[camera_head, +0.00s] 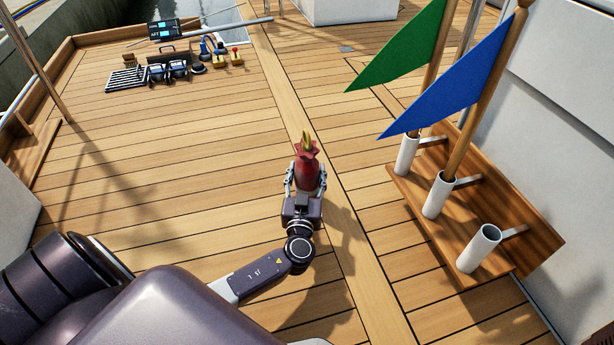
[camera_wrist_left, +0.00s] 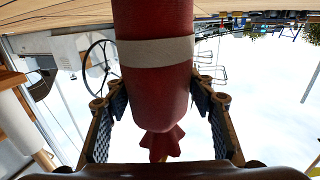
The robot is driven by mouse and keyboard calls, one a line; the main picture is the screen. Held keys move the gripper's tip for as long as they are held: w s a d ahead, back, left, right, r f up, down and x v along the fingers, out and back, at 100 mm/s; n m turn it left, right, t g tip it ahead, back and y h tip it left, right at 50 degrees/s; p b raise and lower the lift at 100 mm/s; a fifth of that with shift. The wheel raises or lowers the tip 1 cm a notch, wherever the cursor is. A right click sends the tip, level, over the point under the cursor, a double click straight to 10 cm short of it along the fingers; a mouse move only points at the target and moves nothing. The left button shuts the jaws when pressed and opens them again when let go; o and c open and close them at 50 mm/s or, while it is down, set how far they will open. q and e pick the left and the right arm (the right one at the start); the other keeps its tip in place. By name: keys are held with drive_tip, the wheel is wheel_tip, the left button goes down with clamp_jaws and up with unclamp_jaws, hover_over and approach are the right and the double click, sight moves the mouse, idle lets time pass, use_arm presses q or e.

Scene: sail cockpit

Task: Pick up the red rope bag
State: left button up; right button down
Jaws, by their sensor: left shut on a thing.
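The red rope bag (camera_head: 308,172) is in the middle of the head view, upright, with a gathered top and a yellow tip. My left gripper (camera_head: 304,184) is shut on it, with one finger on each side. In the left wrist view the bag (camera_wrist_left: 154,80) fills the middle, a pale band around it, and its gathered end points down in the picture. The fingers of my left gripper (camera_wrist_left: 158,110) stand on both sides of it. The bag appears to be held above the deck, but its height is hard to tell. My right gripper is not in view.
A wooden rack (camera_head: 450,225) at the right has white tubes, two holding a green flag (camera_head: 402,50) and a blue flag (camera_head: 455,85); the front tube (camera_head: 479,248) is empty. Instruments and fittings (camera_head: 175,66) sit at the far left. The middle deck (camera_head: 180,150) is clear.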

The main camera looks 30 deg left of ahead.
sight(307, 131)
use_arm(q)
drive_tip(key=c, duration=0.8)
drive_tip(key=shift+r, duration=0.1)
drive_tip(key=shift+c, duration=0.2)
drive_tip(key=shift+r, duration=0.1)
wheel_tip(307, 131, up, 17)
drive_tip(key=p, duration=1.1)
drive_tip(key=shift+r, duration=0.2)
drive_tip(key=shift+r+p, duration=0.65)
drive_tip(key=shift+r, duration=0.55)
